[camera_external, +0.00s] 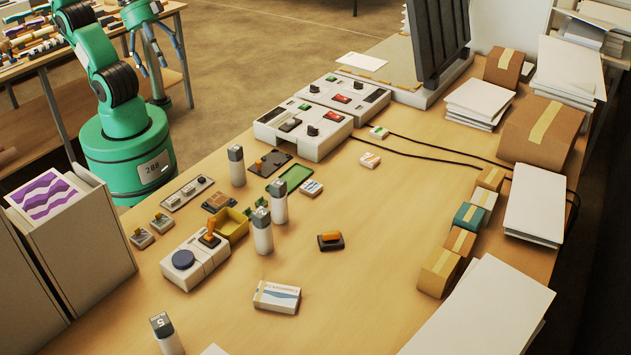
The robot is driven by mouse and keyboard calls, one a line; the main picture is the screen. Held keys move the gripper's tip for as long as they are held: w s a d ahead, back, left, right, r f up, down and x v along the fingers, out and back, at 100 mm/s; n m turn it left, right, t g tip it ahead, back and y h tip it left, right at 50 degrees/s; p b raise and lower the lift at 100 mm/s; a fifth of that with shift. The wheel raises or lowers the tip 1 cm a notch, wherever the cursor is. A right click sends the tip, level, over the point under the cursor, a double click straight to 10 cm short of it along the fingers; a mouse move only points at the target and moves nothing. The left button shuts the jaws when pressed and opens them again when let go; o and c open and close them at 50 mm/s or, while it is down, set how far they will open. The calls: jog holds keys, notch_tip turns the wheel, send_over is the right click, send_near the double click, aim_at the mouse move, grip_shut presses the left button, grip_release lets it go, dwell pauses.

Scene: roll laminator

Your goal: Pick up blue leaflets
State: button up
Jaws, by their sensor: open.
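A small white stack with a blue wave print (277,296), which looks like the blue leaflets, lies flat on the wooden table (390,240) near its front middle. My gripper (150,62) is at the upper left, fingers pointing down, open and empty. It is beyond the table's left edge, far from the stack and apart from everything on the table. Nothing covers the stack.
Bottle-like grey-capped cylinders (263,231) stand behind the stack. White control boxes (303,130) stand farther back. Cartons (440,273) and paper piles line the right.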

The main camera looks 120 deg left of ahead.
jog(key=w+d+r+n+g+p, duration=0.1)
jog(key=w+d+p, duration=0.3)
jog(key=w, duration=1.3)
jog(key=w+d+r+n+g+p, duration=0.1)
jog(key=w+d, duration=0.4)
jog(key=w, duration=1.2)
jog(key=w+d+f+p, duration=0.1)
jog(key=w+d+f, duration=0.4)
jog(key=w+f, duration=0.2)
jog(key=w+d+f+n+g+p, duration=0.1)
jog(key=w+d+f+p, duration=0.1)
jog(key=w+d+f, duration=0.3)
jog(key=w+d+f+n+g+p, duration=0.1)
jog(key=w+d+f, duration=0.4)
jog(key=w+f, duration=0.5)
notch_tip(320, 180, down, 4)
jog(key=shift+w+r+y, duration=0.1)
jog(key=shift+w+y, duration=0.1)
jog(key=shift+y, duration=0.2)
jog(key=shift+d, duration=0.1)
send_over(271, 298)
jog(key=shift+f+p, duration=0.35)
jog(key=shift+f, duration=3.95)
jog(key=shift+f, duration=0.1)
